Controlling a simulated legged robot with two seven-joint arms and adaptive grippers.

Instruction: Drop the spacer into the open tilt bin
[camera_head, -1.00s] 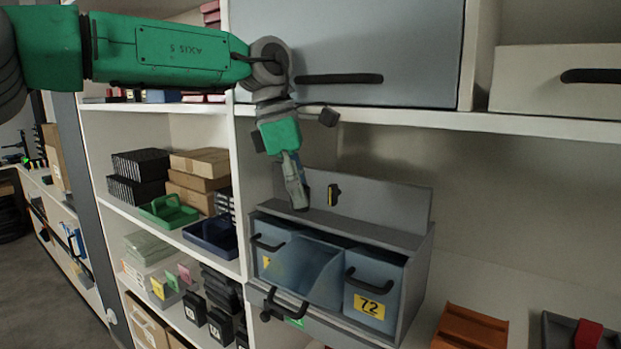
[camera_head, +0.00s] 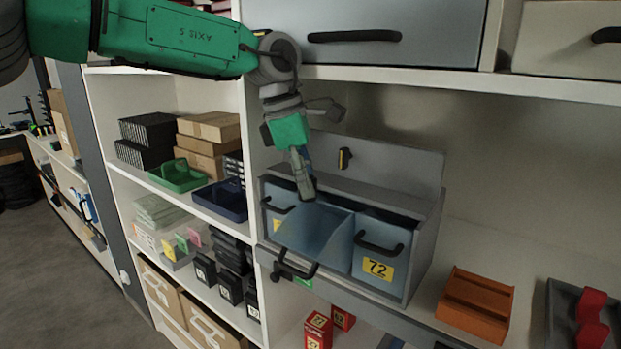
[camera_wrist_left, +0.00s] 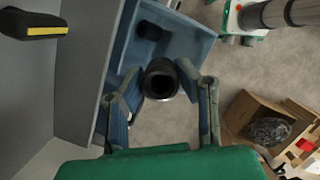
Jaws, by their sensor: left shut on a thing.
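The open tilt bin (camera_head: 330,234) is a blue bin tipped forward in the grey cabinet, between two closed bins. My left gripper (camera_head: 307,192) points down just above its opening. In the left wrist view my left gripper (camera_wrist_left: 166,84) is shut on the spacer (camera_wrist_left: 161,80), a short black hollow cylinder. The blue bin (camera_wrist_left: 196,40) shows behind and beside the spacer there, with a dark object (camera_wrist_left: 149,30) near its inner side. In the head view the spacer cannot be made out at the fingertips. My right gripper is not in view.
A closed bin labelled 72 (camera_head: 379,267) stands right of the open bin. An orange tray (camera_head: 475,305) sits to the right. A shelf edge (camera_head: 450,86) runs overhead.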

